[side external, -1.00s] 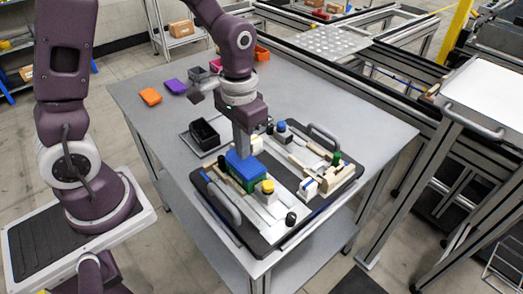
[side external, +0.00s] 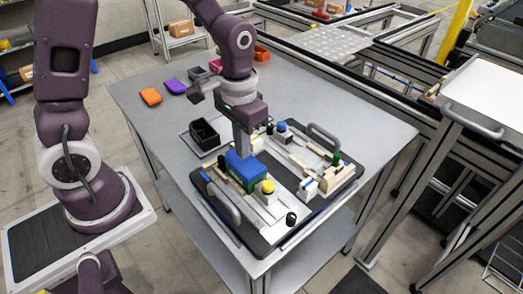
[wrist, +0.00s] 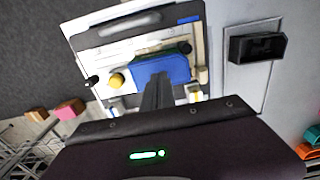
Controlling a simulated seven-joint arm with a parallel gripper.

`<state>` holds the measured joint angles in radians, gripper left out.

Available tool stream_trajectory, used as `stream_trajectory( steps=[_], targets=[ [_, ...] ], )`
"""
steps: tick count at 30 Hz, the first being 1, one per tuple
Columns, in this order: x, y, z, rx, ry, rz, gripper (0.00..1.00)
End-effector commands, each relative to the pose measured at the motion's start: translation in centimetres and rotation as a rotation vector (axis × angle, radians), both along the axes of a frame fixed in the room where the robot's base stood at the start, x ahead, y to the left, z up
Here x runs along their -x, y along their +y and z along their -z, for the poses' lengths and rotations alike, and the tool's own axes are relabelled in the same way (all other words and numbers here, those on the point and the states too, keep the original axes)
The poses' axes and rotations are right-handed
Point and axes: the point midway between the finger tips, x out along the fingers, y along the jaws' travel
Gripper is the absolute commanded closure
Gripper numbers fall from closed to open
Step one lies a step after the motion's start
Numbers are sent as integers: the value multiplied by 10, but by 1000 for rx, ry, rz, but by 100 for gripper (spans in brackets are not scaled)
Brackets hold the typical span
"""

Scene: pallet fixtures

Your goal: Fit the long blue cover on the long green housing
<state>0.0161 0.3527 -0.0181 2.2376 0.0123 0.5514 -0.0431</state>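The long blue cover (side external: 246,169) is over the long green housing (side external: 236,183), near the left end of the pallet. Green shows below the cover's front side. I cannot tell whether the cover is fully seated. My gripper (side external: 244,153) points down at the cover, its fingertips at the cover's top. In the wrist view the blue cover (wrist: 170,68) lies just beyond the fingertips (wrist: 159,78). The fingers look close together and appear shut on the cover, though the contact is partly hidden. The housing is mostly hidden under the cover in the wrist view.
A yellow-topped part (side external: 267,187) stands close to the right of the housing. The pallet's handle (side external: 222,202) is at the front left. A black bin (side external: 204,134) stands behind. Other blocks and a blue-topped part (side external: 282,126) are on the pallet.

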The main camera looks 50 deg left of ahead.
Motion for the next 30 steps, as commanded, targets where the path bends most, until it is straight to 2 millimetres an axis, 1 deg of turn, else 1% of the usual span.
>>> stream_trajectory(
  steps=[8, 23, 30],
  targets=[
    [0, 0, 1, 0, 1, 0, 100],
    [0, 0, 17, 0, 1, 0, 100],
    [0, 0, 17, 0, 1, 0, 100]
  ],
)
